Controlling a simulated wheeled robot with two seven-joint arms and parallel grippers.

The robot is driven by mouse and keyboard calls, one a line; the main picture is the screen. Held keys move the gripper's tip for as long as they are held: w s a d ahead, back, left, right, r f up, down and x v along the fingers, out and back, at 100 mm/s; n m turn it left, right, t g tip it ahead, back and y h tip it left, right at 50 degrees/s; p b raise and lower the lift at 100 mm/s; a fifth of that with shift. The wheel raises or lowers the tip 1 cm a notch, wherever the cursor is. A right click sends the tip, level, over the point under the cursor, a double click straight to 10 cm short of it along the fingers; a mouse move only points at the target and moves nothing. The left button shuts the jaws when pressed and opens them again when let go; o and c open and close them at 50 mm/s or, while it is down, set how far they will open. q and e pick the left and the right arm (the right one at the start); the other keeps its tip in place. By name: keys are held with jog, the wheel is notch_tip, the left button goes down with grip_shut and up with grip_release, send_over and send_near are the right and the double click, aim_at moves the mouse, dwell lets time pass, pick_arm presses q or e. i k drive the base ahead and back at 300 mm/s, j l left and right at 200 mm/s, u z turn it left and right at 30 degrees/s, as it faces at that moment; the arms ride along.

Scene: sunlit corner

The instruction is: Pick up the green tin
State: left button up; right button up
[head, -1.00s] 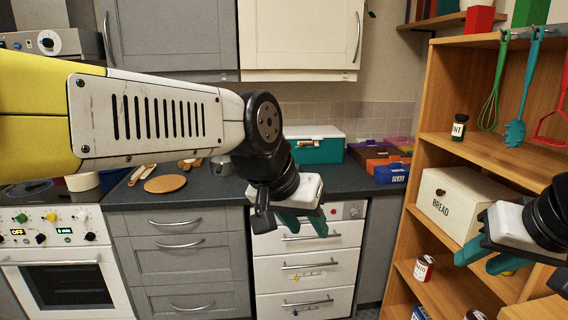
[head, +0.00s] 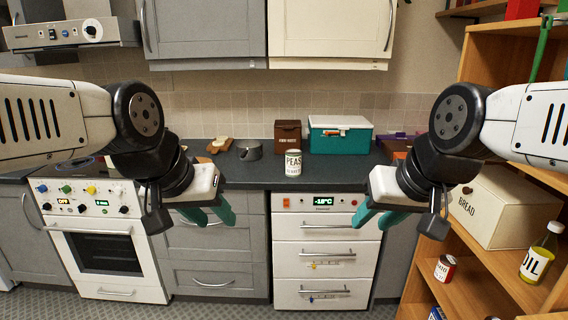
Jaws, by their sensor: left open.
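A tin labelled PEAS (head: 293,164), pale-labelled with a greenish tint, stands upright on the dark worktop (head: 340,172) in the head view, in front of a brown box. My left gripper (head: 210,214) is open and empty, lower and to the left of the tin, in front of the worktop edge. My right gripper (head: 379,217) has its teal fingers apart and empty, lower and to the right of the tin. Neither gripper touches the tin.
Behind the tin are a brown box (head: 287,136) and a teal box with a white lid (head: 340,139). A grey pot (head: 249,150) stands to the left. At right, a wooden shelf holds a bread box (head: 500,207), a red tin (head: 445,268) and an oil bottle (head: 541,253).

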aim_at(293, 163)
jog(key=i+j, duration=0.5)
jog(key=i, duration=0.15)
jog(key=i+j, duration=0.5)
jog(key=i, duration=0.15)
